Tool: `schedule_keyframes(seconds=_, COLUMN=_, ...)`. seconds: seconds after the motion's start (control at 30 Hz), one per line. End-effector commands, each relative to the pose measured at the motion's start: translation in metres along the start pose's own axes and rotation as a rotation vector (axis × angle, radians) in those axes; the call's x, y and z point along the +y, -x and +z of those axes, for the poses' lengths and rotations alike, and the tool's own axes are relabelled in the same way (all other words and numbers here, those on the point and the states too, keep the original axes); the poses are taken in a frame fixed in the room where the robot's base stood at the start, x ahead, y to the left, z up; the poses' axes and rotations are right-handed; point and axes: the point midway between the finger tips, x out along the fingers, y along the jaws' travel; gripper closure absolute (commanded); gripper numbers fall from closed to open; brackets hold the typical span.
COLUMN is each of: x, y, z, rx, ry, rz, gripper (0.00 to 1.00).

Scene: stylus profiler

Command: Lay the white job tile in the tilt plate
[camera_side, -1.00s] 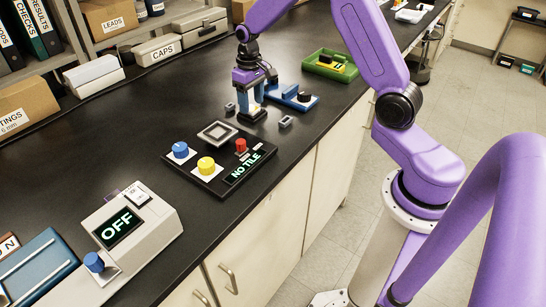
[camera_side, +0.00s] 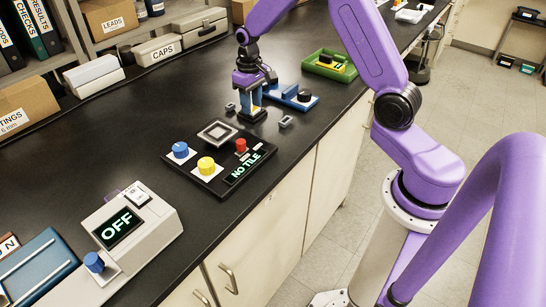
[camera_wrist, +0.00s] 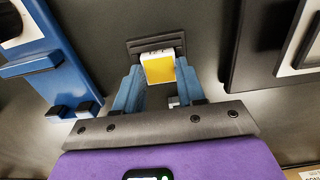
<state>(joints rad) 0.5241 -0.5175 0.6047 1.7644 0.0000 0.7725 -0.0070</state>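A small tile (camera_wrist: 158,68) with a yellow face and a white edge stands upright in a black slotted stand (camera_wrist: 135,46) in the wrist view. In the side view the stand (camera_side: 252,117) is under my gripper (camera_side: 251,104), and a bit of yellow shows between the fingers. My gripper (camera_wrist: 160,76) points down with its blue fingers on both sides of the tile. It looks open, with a small gap at the right finger. The square plate (camera_side: 217,132), which looks like the tilt plate, sits empty on a black panel (camera_side: 193,167) reading NO TILE.
A blue fixture (camera_side: 292,97) and a green tray (camera_side: 330,64) stand beyond my gripper. A grey device (camera_side: 130,231) reads OFF. Bare bench lies left of the panel.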

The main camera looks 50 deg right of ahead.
Motion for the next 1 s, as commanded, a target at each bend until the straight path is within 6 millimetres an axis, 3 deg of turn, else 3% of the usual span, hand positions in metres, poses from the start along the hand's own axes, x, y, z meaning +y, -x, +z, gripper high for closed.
schedule_keyframes(seconds=1.0, x=0.0, y=0.06, z=0.0, rx=0.001, ry=-0.001, rz=0.0, gripper=1.0)
